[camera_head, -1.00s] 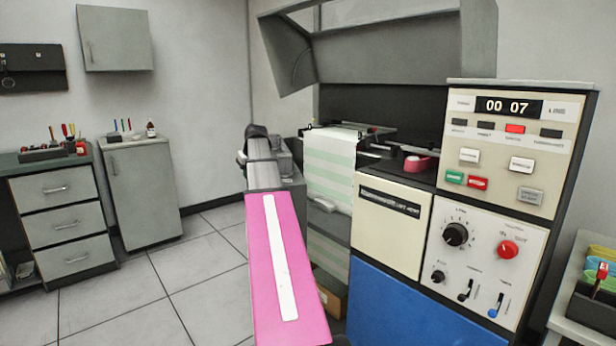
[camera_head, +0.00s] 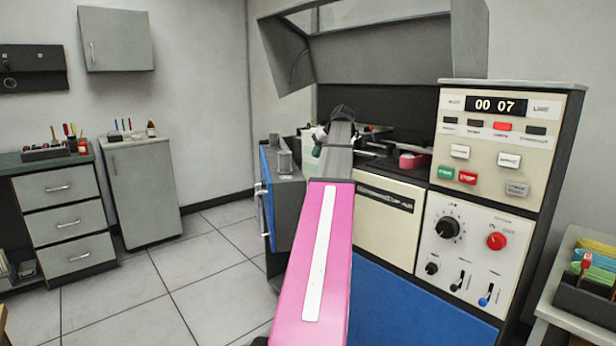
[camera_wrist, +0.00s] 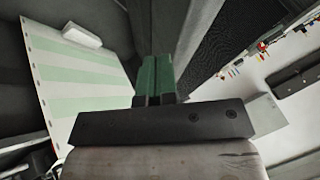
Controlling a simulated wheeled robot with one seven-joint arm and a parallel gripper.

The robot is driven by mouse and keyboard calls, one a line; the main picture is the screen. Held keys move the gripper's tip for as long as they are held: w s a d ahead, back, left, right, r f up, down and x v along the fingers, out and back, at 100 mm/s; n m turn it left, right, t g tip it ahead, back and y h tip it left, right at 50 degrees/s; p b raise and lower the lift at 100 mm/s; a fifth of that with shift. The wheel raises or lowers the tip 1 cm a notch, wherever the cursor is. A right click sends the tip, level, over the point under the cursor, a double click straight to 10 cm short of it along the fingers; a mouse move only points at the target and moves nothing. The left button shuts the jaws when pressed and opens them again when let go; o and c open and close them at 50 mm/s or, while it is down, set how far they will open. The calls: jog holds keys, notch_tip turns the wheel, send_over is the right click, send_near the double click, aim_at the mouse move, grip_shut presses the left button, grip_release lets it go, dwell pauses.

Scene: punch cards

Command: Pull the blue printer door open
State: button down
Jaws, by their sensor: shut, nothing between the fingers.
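The blue printer door (camera_head: 267,175) stands swung out from the machine at the left in the head view, its blue face and metal handle (camera_head: 261,208) turned left. Its grey inner side faces my arm. My gripper (camera_wrist: 152,99) shows in the wrist view with its green fingers together and nothing between them. Green-striped paper (camera_wrist: 85,85) hangs left of the fingers in the wrist view; I cannot tell whether the fingers touch anything.
The control panel (camera_head: 508,150) and a cream front panel (camera_head: 388,222) stand right of my arm, above a blue lower panel (camera_head: 400,305). A raised grey lid (camera_head: 385,55) hangs over the machine. The tiled floor (camera_head: 190,265) left of the door is clear.

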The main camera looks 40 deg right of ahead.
jog(key=s+d, duration=0.3)
jog(key=s, duration=0.2)
jog(key=w+a+f, duration=0.6)
jog(key=f, duration=0.2)
jog(key=shift+w+a+f, duration=0.15)
jog(key=shift+w+a, duration=0.2)
jog(key=shift+w, duration=0.05)
